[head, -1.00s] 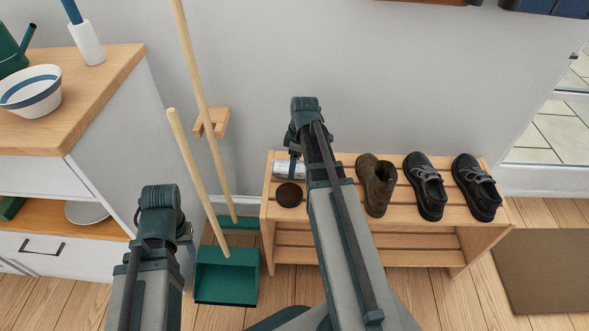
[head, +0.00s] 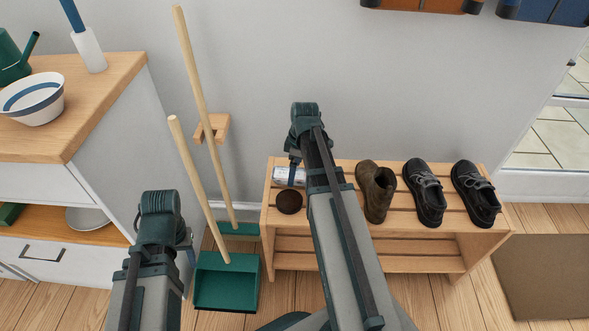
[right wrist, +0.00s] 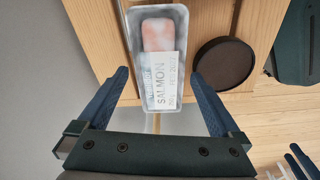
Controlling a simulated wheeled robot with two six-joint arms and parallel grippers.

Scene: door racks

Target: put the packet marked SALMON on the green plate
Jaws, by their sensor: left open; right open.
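The packet marked SALMON (right wrist: 158,62) is a pale tray with a pink piece and a printed label. It lies at the left end of the wooden shoe rack (head: 335,177) and also shows in the head view (head: 290,175), partly behind my right gripper. My right gripper (right wrist: 158,76) is open, its blue fingers on either side of the packet's label end; contact cannot be told. It also shows in the head view (head: 294,168). My left gripper (head: 187,245) is open and empty, low near the white cabinet. I cannot make out a green plate.
A dark round object (head: 289,201) sits close beside the packet. Shoes (head: 425,193) stand along the rack to the right. A green dustpan (head: 227,281) and long wooden handles (head: 203,125) stand left of the rack. The cabinet top (head: 100,90) holds a striped bowl (head: 33,98).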

